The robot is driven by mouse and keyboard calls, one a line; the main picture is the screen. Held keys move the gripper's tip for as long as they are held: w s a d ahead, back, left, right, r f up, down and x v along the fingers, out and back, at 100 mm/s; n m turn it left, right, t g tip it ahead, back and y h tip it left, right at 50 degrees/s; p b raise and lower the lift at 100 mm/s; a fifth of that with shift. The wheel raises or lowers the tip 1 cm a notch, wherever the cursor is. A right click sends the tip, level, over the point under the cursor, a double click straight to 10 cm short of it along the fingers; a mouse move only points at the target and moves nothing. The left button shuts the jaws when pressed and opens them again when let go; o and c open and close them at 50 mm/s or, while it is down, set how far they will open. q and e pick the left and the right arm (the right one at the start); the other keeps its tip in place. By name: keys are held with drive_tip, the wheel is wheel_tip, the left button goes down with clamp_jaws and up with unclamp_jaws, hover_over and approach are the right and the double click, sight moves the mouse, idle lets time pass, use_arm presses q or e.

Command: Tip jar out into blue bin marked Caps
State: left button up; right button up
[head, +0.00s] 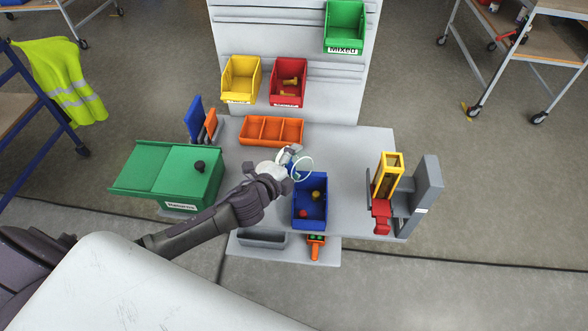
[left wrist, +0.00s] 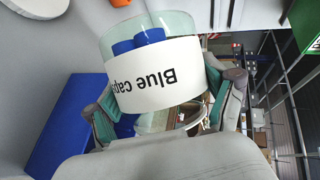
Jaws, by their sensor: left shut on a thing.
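My left gripper (head: 291,163) is shut on a clear jar (head: 303,169) above the back end of the blue bin (head: 311,222). In the left wrist view the jar (left wrist: 155,75) sits between the fingers (left wrist: 165,103), with a white label reading "Blue caps" upside down. Blue caps (left wrist: 138,42) show inside the jar. The blue bin (left wrist: 65,125) shows below and to the left there. In the head view a red piece (head: 303,213) and a yellow piece (head: 316,195) lie in the bin. I cannot see a Caps marking on it. My right gripper is out of view.
An orange divided tray (head: 272,131) lies behind. A green box (head: 192,178) stands left, a grey fixture with a yellow frame (head: 390,175) right. Yellow (head: 240,80), red (head: 288,82) and green (head: 344,27) bins hang on the back panel. An orange device (head: 315,247) lies in front.

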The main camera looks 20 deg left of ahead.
sight(304, 160)
use_arm(q)
drive_tip(key=f+m+b, duration=0.1)
drive_tip(key=b, duration=0.2)
drive_tip(key=shift+f+t, duration=0.1)
drive_tip(key=shift+t, duration=0.3)
drive_tip(key=m+t+b, duration=0.1)
drive_tip(key=d+r+m+t+y+b, duration=0.1)
drive_tip(key=m+b, duration=0.1)
drive_tip(key=s+d+m+b, duration=0.1)
drive_tip(key=m, duration=0.1)
drive_tip(key=shift+s+r+t+y+b, duration=0.1)
drive_tip(key=shift+r+t+y+b, duration=0.2)
drive_tip(key=shift+t+b, duration=0.1)
drive_tip(key=shift+s+d+r+m+t+b, duration=0.2)
drive_tip(key=shift+d+m+t+b, duration=0.1)
drive_tip(key=shift+m+b, duration=0.4)
drive_tip(key=shift+d+r+m+t, duration=0.2)
drive_tip(key=shift+r+m+t, duration=0.15)
drive_tip(key=shift+m, duration=0.15)
wheel_tip(304, 160, up, 2)
drive_tip(key=shift+r+p, duration=0.1)
drive_tip(key=shift+p, duration=0.9)
drive_tip(key=shift+s+f+b, duration=0.1)
drive_tip(key=shift+f+b, duration=1.1)
drive_tip(key=shift+f, duration=0.05)
drive_tip(key=shift+r, duration=0.1)
